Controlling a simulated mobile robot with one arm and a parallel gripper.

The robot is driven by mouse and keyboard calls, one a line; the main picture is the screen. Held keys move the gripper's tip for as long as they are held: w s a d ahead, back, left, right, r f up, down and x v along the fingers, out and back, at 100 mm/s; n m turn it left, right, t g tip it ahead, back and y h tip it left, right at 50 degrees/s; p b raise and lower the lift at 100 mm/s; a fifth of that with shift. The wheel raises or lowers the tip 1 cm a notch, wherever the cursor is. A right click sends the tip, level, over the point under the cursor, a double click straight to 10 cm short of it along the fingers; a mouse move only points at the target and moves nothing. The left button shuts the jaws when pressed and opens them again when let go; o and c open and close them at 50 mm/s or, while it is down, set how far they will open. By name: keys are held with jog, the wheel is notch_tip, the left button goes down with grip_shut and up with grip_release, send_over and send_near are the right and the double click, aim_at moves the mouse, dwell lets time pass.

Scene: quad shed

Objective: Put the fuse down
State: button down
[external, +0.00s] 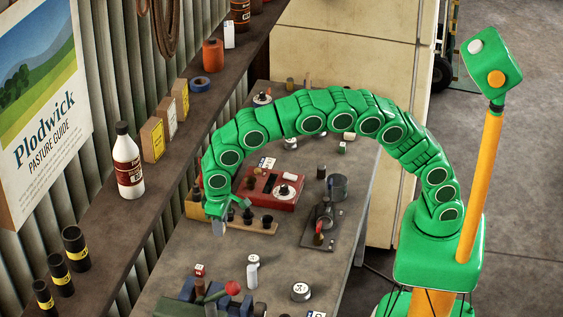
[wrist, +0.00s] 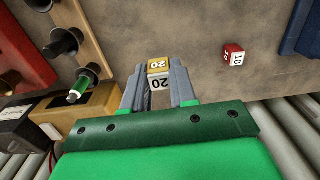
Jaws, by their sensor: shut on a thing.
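The fuse (wrist: 158,66) is a small block with a yellow face and a white face, both marked 20. It sits between the grey fingertips of my gripper (wrist: 159,78) in the wrist view. My gripper is shut on it. In the external view my gripper (external: 218,226) points down over the left part of the grey bench, by the left end of the wooden rack. The fuse cannot be made out there. I cannot tell whether it touches the bench top.
A wooden rack (wrist: 92,38) with black plugs and a red box (external: 285,203) stand nearby. A red block marked 10 (wrist: 233,55) lies on the bench (external: 183,248). A blue piece (wrist: 310,28) is at right. Bare bench lies between rack and red block.

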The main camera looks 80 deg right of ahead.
aim_at(211, 251)
jog(key=shift+w+a+f, duration=0.25)
jog(key=shift+w+f, duration=0.25)
jog(key=shift+f, duration=0.15)
jog(key=shift+w+a+f, duration=0.25)
jog(key=shift+w+f, duration=0.3)
jog(key=shift+f, duration=0.15)
jog(key=shift+w+a+f, duration=0.25)
jog(key=shift+w+f, duration=0.25)
jog(key=shift+f, duration=0.15)
jog(key=shift+w+f, duration=0.1)
jog(key=shift+f, duration=0.25)
notch_tip(211, 251, down, 3)
jog(key=shift+r, duration=0.2)
jog(key=c, duration=0.9)
grip_release()
jog(key=shift+o, duration=0.2)
jog(key=shift+r, duration=2.75)
